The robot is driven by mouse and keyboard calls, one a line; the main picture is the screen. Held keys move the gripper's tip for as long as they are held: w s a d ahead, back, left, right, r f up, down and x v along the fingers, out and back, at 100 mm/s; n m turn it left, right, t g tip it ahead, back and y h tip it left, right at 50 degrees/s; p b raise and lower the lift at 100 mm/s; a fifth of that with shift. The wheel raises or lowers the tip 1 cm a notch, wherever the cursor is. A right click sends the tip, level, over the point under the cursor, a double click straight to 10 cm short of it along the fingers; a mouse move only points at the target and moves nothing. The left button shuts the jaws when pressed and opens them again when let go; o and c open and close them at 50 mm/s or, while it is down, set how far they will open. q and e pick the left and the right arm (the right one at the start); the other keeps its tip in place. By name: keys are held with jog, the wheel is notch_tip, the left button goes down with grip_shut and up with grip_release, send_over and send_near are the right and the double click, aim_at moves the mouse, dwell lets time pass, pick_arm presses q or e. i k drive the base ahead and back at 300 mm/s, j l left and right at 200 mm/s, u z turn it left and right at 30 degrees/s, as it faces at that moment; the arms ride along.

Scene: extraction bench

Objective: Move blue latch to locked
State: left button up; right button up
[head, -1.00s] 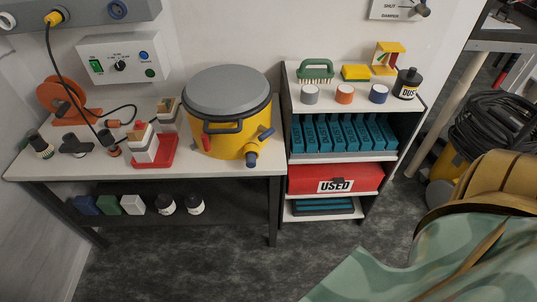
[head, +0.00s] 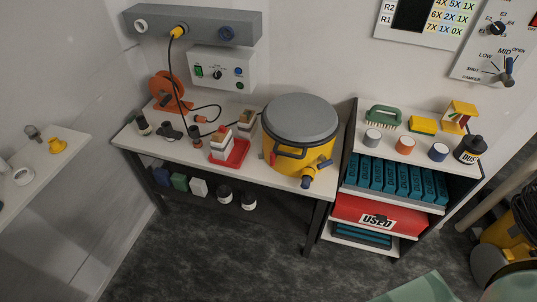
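The yellow drum (head: 290,155) with a grey lid (head: 301,119) stands on the right part of the white bench. A blue latch (head: 325,164) sticks out low on the drum's right side and looks tilted; its exact setting is too small to tell. A red latch (head: 272,158) is on the drum's left side. A yellow outlet with a dark blue end (head: 307,181) points out at the drum's lower front. A dark handle crosses the front under the lid. Neither of my grippers shows in the head view.
A red tray (head: 230,160) with white blocks sits left of the drum. A shelf unit (head: 350,160) stands close to its right, with teal boxes and a red "USED" box (head: 375,214). A wall shelf (head: 50,165) is at far left. The floor (head: 250,260) in front is clear.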

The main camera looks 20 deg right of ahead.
aim_at(324, 162)
jog(key=z, duration=1.15)
